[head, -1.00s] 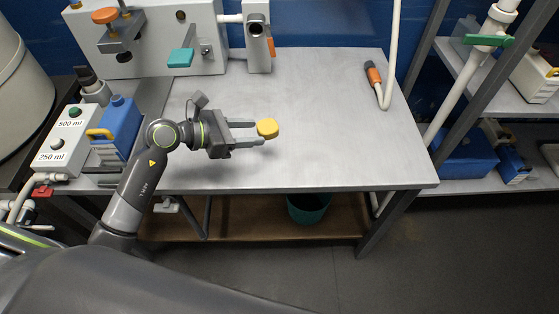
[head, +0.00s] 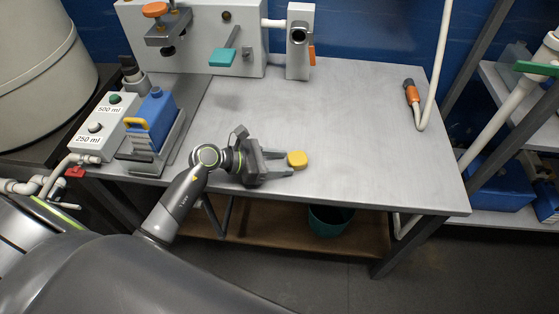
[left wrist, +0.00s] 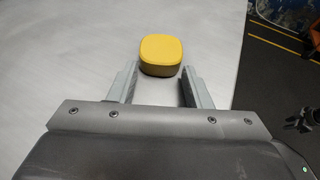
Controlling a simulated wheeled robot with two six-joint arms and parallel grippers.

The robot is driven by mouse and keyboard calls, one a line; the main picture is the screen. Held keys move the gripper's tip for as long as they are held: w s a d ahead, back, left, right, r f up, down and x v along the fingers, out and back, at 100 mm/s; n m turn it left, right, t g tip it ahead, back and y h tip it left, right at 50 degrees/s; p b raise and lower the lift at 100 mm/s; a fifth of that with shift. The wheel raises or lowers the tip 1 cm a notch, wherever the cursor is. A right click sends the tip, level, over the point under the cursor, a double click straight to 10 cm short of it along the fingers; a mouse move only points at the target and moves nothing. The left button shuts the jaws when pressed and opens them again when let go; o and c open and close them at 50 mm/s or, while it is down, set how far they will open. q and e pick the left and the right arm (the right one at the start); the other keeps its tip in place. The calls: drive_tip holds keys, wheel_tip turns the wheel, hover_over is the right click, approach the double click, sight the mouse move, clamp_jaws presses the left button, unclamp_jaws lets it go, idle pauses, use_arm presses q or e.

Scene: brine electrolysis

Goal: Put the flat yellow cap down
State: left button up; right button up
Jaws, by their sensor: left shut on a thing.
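The flat yellow cap (head: 297,160) is at the fingertips of my left gripper (head: 291,162), over the front part of the grey workbench (head: 370,150). The left gripper is shut on the cap. In the left wrist view the cap (left wrist: 161,52) is a rounded yellow block at the ends of the two grey fingers (left wrist: 160,82), with bare bench top around it. I cannot tell whether its underside touches the bench.
A blue jug (head: 157,112) and a white control box (head: 109,127) stand at the left. A panel with a teal lever (head: 222,57) stands at the back. An orange-ended hose (head: 411,92) is at the right. Bench right of the cap is clear.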

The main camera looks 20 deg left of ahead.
use_arm(q)
drive_tip(key=o, duration=1)
drive_tip(key=shift+f, duration=0.1)
drive_tip(key=shift+c, duration=0.2)
drive_tip(key=shift+r+p, duration=0.2)
drive_tip(key=shift+p, duration=0.1)
drive_tip(key=shift+s+a, duration=0.15)
drive_tip(key=shift+a, duration=0.15)
drive_tip(key=b+v, duration=0.1)
drive_tip(key=v, duration=1)
drive_tip(key=shift+s+a+r, duration=0.1)
drive_tip(key=shift+r, duration=0.1)
drive_tip(key=shift+s, duration=0.1)
